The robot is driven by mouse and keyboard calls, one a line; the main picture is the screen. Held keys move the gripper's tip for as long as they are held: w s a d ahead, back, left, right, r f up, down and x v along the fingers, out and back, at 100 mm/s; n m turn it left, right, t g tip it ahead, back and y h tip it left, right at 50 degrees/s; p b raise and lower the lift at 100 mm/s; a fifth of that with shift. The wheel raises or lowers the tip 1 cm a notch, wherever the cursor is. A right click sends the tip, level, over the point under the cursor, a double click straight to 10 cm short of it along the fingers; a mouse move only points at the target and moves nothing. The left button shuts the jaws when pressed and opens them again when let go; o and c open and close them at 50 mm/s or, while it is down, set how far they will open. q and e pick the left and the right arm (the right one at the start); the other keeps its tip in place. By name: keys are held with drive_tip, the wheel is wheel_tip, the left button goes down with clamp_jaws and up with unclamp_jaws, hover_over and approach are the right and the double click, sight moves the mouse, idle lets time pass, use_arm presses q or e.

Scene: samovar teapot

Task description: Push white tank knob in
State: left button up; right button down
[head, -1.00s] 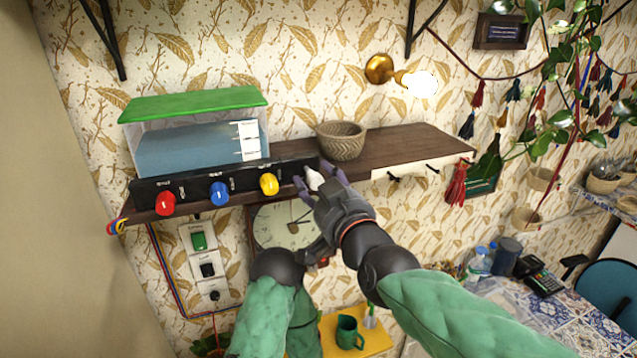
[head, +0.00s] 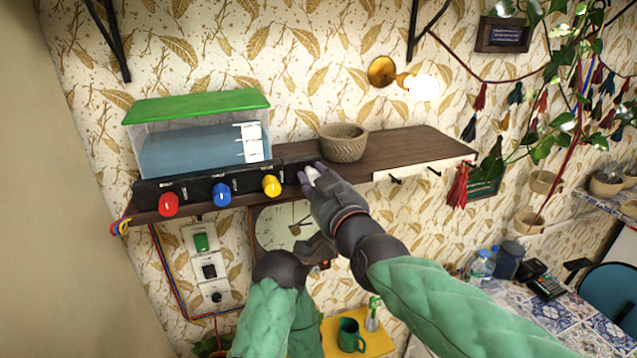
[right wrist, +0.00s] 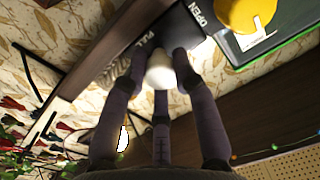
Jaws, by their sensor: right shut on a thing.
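The white tank knob (head: 310,174) is at the right end of the black panel, mostly hidden by my fingers in the head view. In the right wrist view the white knob (right wrist: 160,72) sits between my dark fingers, against the black panel. My right gripper (head: 314,178) is shut on it. The tank (head: 190,150), with a green lid and blue contents, stands on the shelf behind the panel. My left gripper (head: 318,246) is below the shelf, partly hidden by the right one; its fingers cannot be made out.
Red (head: 168,204), blue (head: 221,194) and yellow (head: 271,185) knobs line the panel left of my right gripper. A woven basket (head: 343,142) stands on the wooden shelf (head: 405,150). A clock (head: 285,228) and switches (head: 203,243) are below. A green cup (head: 350,335) sits lower down.

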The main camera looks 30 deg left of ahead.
drive_tip(key=c, duration=1.1)
unclamp_jaws()
drive_tip(key=shift+r, duration=0.25)
drive_tip(key=shift+o, duration=0.6)
drive_tip(key=shift+w+a+f, duration=0.15)
drive_tip(key=v, duration=1.2)
